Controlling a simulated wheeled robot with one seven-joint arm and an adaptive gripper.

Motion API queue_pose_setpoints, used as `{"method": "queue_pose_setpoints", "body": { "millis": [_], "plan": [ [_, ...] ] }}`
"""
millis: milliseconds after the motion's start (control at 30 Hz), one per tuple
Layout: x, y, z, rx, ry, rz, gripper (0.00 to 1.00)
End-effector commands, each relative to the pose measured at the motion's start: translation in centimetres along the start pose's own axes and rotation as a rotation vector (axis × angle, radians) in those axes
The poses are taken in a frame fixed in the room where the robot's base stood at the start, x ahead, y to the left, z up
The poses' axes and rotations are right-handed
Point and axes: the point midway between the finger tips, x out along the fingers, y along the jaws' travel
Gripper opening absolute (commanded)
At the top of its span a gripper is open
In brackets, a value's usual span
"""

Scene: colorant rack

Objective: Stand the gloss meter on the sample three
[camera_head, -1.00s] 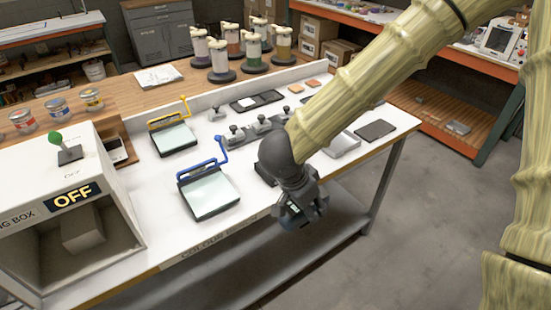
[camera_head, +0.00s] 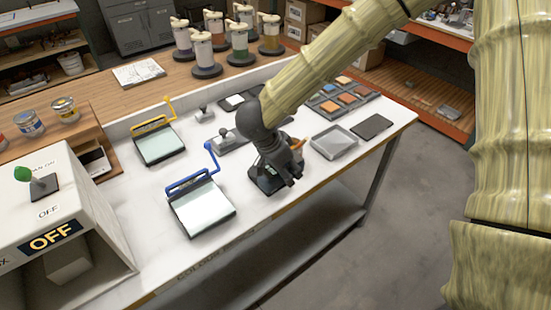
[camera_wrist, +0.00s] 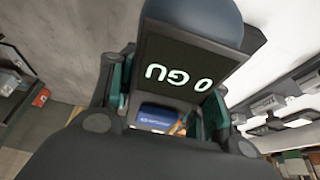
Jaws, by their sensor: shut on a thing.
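The gloss meter (camera_wrist: 182,72) is a dark block with a lit display reading "0 GU", upside down in the wrist view. My gripper (camera_wrist: 167,97) is shut on it, with a finger at each side. In the head view my gripper (camera_head: 284,176) is low over the white bench, right of the blue-handled plate. A dark block shows beside my gripper there; I cannot tell whether it is the meter or a stand. Coloured sample tiles (camera_head: 348,98) lie in a dark rack at the back right. I cannot read which is sample three.
A grey tray (camera_head: 338,141) and a dark flat pad (camera_head: 372,127) lie right of my gripper. The blue-handled plate (camera_head: 203,208) and yellow-handled plate (camera_head: 160,146) stand left. A box marked OFF (camera_head: 55,237) is at the far left. The bench's front edge is close.

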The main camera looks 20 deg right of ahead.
Motion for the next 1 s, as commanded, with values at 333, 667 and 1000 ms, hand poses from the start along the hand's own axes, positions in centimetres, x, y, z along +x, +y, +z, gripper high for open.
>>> {"method": "queue_pose_setpoints", "body": {
  "millis": [333,667,1000],
  "plan": [
    [1.0,-5.6,-1.6,-0.003,0.000,-0.002,0.10],
    [1.6,-7.3,-1.9,-0.005,0.000,-0.002,0.10],
    [4.6,-7.2,-0.7,-0.004,0.000,-0.003,0.10]
  ]
}}
